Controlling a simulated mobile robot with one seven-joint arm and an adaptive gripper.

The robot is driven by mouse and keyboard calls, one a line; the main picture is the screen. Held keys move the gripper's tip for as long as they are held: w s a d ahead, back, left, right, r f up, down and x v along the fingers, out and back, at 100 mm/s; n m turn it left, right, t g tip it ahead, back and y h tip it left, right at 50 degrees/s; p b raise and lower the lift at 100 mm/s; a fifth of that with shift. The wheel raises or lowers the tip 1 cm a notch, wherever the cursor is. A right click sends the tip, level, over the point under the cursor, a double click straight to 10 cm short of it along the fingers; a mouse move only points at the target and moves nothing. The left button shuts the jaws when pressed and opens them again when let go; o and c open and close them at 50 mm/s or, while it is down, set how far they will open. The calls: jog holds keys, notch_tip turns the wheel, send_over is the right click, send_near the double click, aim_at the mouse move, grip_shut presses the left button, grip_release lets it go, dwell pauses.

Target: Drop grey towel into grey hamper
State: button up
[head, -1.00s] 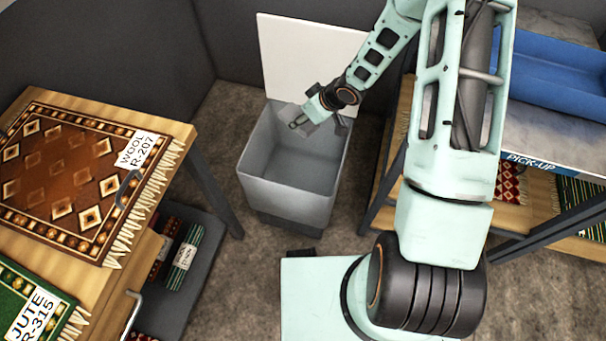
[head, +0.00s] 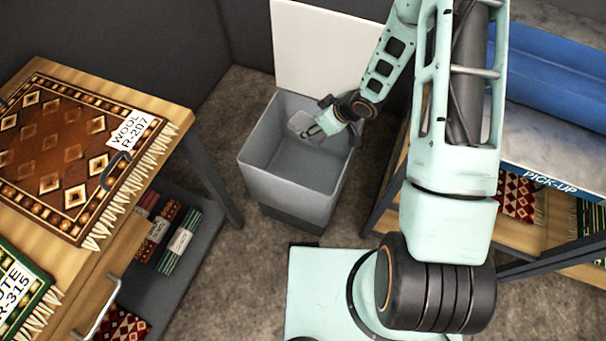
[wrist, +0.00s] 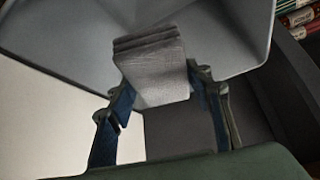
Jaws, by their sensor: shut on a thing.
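The grey towel (wrist: 155,65) is a folded, layered cloth held between the two fingers of my gripper (wrist: 165,95) in the wrist view. In the head view my gripper (head: 312,133) is over the open top of the grey hamper (head: 290,190), near its back. The towel is a small grey shape there (head: 300,122), hard to tell from the hamper's inside. The hamper stands on the floor with its white lid (head: 325,48) raised behind it. Its inside looks empty where I can see it. The hamper's pale inner wall (wrist: 225,30) shows beyond the towel in the wrist view.
A wooden table (head: 165,100) with a brown patterned rug (head: 70,150) stands at the left, with rolled rugs (head: 180,240) on a shelf below. A counter marked PICK-UP with a blue tray (head: 560,80) stands at the right. The floor before the hamper is partly free.

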notch_tip(320, 180, down, 4)
jog(key=b, duration=0.3)
jog(key=o, duration=1.1)
jog(key=v, duration=1.2)
